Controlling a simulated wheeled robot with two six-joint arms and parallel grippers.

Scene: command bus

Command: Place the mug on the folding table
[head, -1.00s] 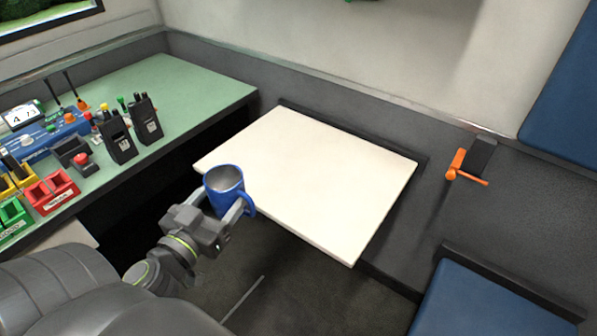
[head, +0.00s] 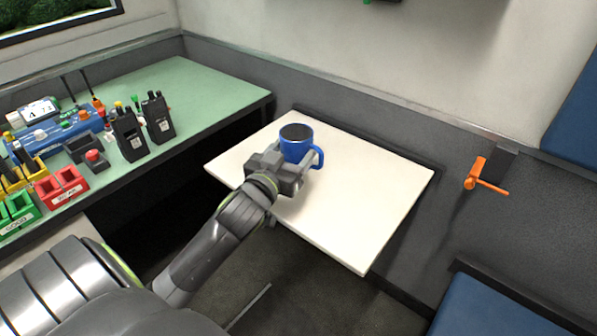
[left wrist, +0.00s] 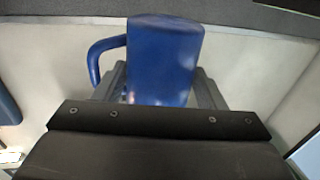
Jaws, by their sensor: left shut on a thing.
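The blue mug (head: 297,148) is upright over the left-back part of the white folding table (head: 365,205). My left gripper (head: 302,160) is shut on the mug, with its fingers on either side of the body and the handle to the right. In the left wrist view the mug (left wrist: 163,62) fills the space between the fingers, its handle to the left. I cannot tell whether the mug's base touches the tabletop. My right gripper is not in view.
A green counter (head: 205,95) at the left holds two black radios (head: 128,133), red bins (head: 62,187) and other gear. An orange lever (head: 482,175) is on the wall at right. A blue seat (head: 490,305) is at lower right. The tabletop's front and right are clear.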

